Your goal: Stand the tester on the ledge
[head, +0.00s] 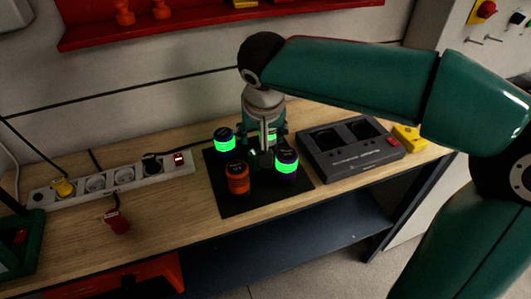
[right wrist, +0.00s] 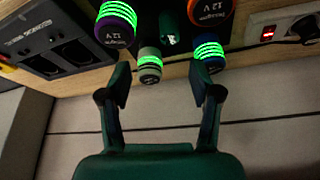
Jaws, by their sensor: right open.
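No thing here is plainly marked as the tester; a small yellow device (head: 410,138) lies at the bench's right end, beside the dark charger. A red ledge (head: 200,24) runs along the wall above the bench. My right gripper (head: 263,140) reaches down over a black mat (head: 236,206) holding several round cells. In the right wrist view, my right gripper (right wrist: 163,80) is open and empty, its fingers pointing towards a grey cell (right wrist: 150,65) with a glowing green band and a blue cell (right wrist: 209,52). I cannot tell whether it touches either. My left gripper is not in view.
An orange cell (head: 238,179) and a purple cell (head: 287,162) stand on the mat's near part. The charger (head: 350,145) is right of them, a power strip (head: 120,177) left. A red plug (head: 117,221) lies on the bench. Red pieces (head: 160,9) stand on the ledge.

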